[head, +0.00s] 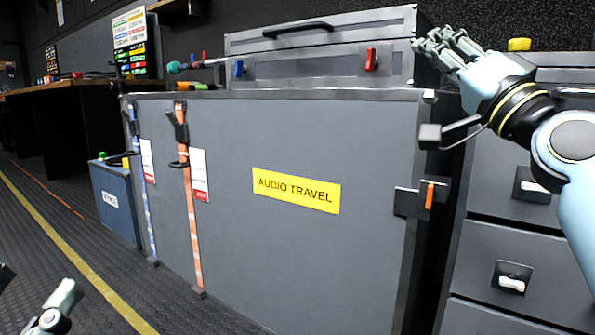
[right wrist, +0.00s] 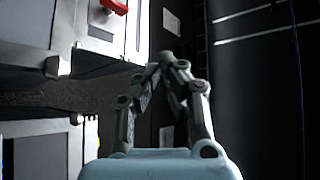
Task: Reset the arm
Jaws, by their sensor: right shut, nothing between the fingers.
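My right arm comes in from the right in the head view. Its gripper (head: 440,47) is in front of the right end of the grey case on top of the big trunk. In the right wrist view the gripper (right wrist: 160,68) has its fingertips together with nothing between them. My left gripper (head: 60,295) shows only in part at the lower left corner of the head view, low over the floor. Its fingertips are too little in view to tell whether it is open or shut.
A large grey trunk (head: 290,250) with a yellow "AUDIO TRAVEL" label (head: 296,191) fills the middle. A grey case (head: 300,68) with blue and red latches lies on it. Grey drawers (head: 510,240) stand at right. A blue box (head: 113,200) stands at left. The floor at lower left is clear.

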